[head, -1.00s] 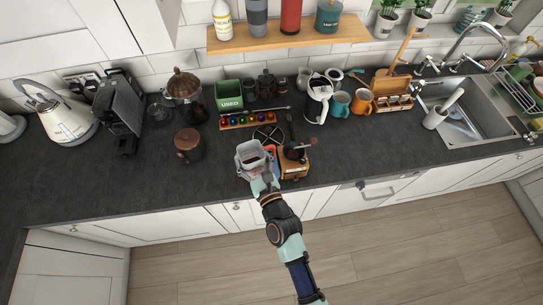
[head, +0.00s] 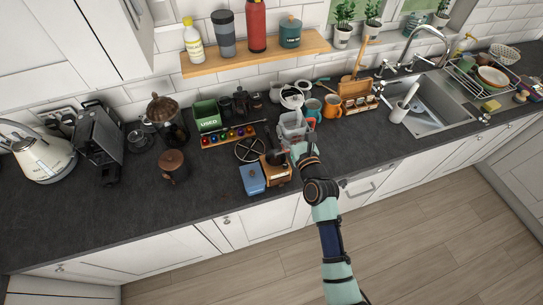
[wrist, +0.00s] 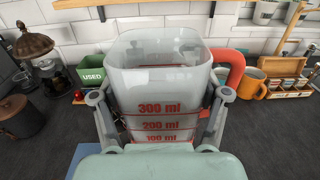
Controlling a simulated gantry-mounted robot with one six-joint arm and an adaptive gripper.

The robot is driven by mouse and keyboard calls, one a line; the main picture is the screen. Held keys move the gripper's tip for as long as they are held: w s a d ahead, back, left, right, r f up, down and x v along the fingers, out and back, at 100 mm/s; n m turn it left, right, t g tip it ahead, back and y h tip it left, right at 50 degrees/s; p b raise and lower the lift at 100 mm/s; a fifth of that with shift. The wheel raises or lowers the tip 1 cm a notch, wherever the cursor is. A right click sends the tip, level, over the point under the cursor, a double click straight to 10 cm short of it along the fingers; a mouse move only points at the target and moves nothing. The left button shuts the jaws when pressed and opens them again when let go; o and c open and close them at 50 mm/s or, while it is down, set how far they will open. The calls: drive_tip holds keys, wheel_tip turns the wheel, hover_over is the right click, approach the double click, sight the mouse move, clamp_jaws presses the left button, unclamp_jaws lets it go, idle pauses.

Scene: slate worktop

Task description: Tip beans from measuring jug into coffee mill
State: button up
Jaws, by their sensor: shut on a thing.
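The measuring jug (head: 292,128) is a clear, whitish jug with red markings. It stands upright between the fingers of my gripper (head: 299,146), which is shut on it. In the wrist view the jug (wrist: 155,80) shows 300, 200 and 100 ml marks, with a red handle at its right. My gripper (wrist: 160,105) has one finger on each side of it. I cannot make out beans inside. The coffee mill (head: 277,175) has a wooden body and dark top. It stands on the worktop in front and to the left of the jug, apart from it.
A blue tin (head: 252,180) stands left of the mill. A round black trivet (head: 250,150) and a rack of coloured capsules (head: 228,136) lie behind. A teal mug (head: 312,108) and an orange mug (head: 333,106) are close behind the jug.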

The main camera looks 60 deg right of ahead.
drive_tip(key=shift+n, duration=0.3)
drive_tip(key=shift+f+n, duration=0.25)
drive_tip(key=shift+n, duration=0.45)
drive_tip(key=shift+r+n, duration=0.5)
drive_tip(key=shift+n, duration=0.5)
drive_tip(key=shift+w+a+f+n, duration=0.1)
drive_tip(key=shift+f+n, duration=0.3)
drive_tip(key=shift+n, duration=0.5)
drive_tip(key=shift+w+a+r+n, duration=0.15)
drive_tip(key=shift+r+n, duration=0.25)
drive_tip(key=shift+n, duration=0.3)
drive_tip(key=shift+w+a+f+n, duration=0.15)
drive_tip(key=shift+f+n, duration=0.3)
drive_tip(key=shift+n, duration=0.6)
drive_tip(key=shift+w+a+f+n, duration=0.1)
drive_tip(key=shift+f+n, duration=0.3)
drive_tip(key=shift+n, duration=0.65)
drive_tip(key=shift+b, duration=0.35)
drive_tip(key=shift+w+a+f+n+b, duration=0.2)
drive_tip(key=shift+f+n+b, duration=0.2)
drive_tip(key=shift+n+b, duration=0.35)
drive_tip(key=shift+w+a+f+n+b, duration=0.15)
drive_tip(key=shift+f+n+b, duration=0.2)
drive_tip(key=shift+n+b, duration=0.35)
